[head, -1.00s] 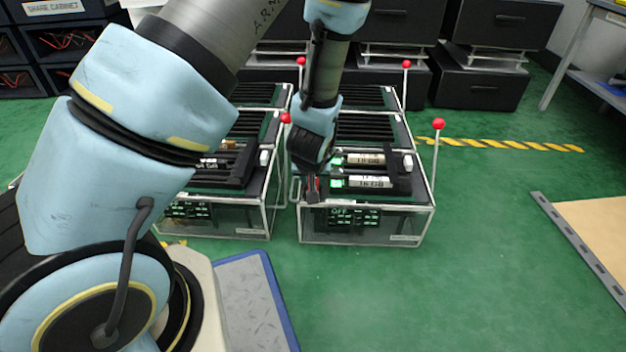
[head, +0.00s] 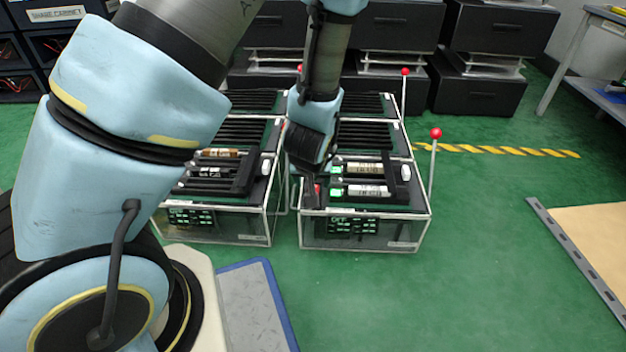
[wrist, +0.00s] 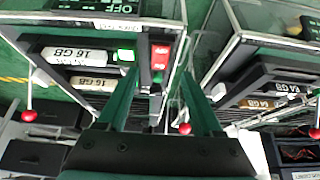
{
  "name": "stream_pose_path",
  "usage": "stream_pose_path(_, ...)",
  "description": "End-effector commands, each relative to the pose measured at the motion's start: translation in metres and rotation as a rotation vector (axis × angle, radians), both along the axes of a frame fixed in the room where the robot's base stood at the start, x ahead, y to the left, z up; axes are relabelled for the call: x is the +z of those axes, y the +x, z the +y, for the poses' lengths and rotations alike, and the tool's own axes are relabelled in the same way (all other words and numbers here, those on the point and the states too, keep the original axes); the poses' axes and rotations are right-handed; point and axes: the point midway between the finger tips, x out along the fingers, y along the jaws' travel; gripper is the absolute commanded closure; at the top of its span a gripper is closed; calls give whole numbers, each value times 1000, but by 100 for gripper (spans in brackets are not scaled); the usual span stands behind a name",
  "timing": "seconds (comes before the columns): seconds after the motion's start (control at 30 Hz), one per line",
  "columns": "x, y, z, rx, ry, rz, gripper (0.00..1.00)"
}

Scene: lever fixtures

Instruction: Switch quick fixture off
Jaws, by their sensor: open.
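The front right fixture (head: 410,225) is a clear box with a black top, lit 16 GB modules and a dark display panel reading OFF. A red switch (wrist: 160,55) is on it, near its left edge in the head view (head: 317,188). My gripper (wrist: 160,82) is open, its two green fingers reaching toward the switch, one on each side in the wrist picture. Contact cannot be told. In the head view my wrist hides the fingertips. A lever with a red ball (head: 435,133) stands at this fixture's right side.
A similar fixture (head: 255,228) stands close on the left, with a narrow gap between. More fixtures (head: 372,105) stand behind, with a red-ball lever (head: 405,72). Black cabinets (head: 485,75) line the back.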

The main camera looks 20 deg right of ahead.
Motion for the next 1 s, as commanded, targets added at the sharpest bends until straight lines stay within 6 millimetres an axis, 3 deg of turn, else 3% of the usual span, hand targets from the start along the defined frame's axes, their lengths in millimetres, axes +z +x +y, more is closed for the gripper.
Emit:
stream_pose_path(0.03,13,-5,2,-2,0,0,32)
stream_pose_path(0.2,30,-14,6,-1,0,0,32)
stream_pose_path(0.83,35,-17,9,1,1,2,32)
stream_pose_path(1.0,56,-5,27,47,7,40,32)
